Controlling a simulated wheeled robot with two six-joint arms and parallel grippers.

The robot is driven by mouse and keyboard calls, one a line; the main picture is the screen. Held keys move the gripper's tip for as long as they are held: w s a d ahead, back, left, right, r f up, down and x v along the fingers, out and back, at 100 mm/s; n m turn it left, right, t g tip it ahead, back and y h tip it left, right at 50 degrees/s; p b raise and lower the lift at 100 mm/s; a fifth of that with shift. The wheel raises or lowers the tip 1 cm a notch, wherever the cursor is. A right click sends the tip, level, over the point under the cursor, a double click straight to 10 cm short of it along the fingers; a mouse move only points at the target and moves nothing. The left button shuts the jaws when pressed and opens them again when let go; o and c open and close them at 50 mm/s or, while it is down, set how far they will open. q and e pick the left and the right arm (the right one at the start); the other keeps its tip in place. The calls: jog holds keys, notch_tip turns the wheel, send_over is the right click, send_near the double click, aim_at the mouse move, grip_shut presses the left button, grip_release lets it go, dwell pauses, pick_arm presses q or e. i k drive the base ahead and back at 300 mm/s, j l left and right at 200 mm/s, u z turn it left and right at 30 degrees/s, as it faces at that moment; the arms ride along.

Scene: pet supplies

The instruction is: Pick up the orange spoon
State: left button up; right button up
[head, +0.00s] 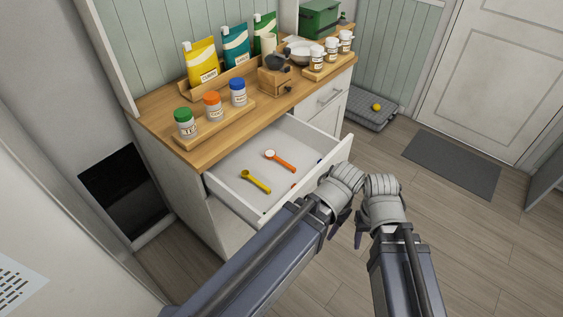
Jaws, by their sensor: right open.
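The orange spoon (283,160) lies in the open white drawer (226,192), with its pale round bowl to the left and its handle pointing right. A yellow spoon (257,182) lies in front of it, to the left. My right gripper (360,230) is open and outside the drawer, to the right of and below the spoon in the picture. Neither gripper touches the spoon.
Small blue and red bits show by the drawer's right side, partly hidden by my left arm. The wooden counter (190,150) above holds lidded jars (213,106), pouches (202,63) and a bowl (301,52). Open floor (445,225) lies to the right, with a grey mat (452,165).

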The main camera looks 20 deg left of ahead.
aim_at(270, 154)
jog(key=i+l, duration=0.1)
jog(key=l, duration=0.35)
jog(key=i+l, duration=0.1)
jog(key=l, duration=0.4)
jog(key=i+l+u, duration=0.1)
jog(key=l+u, duration=0.35)
jog(key=j+u, duration=0.1)
jog(key=u, duration=1.55)
jog(key=i+u, duration=0.1)
jog(key=i, duration=0.35)
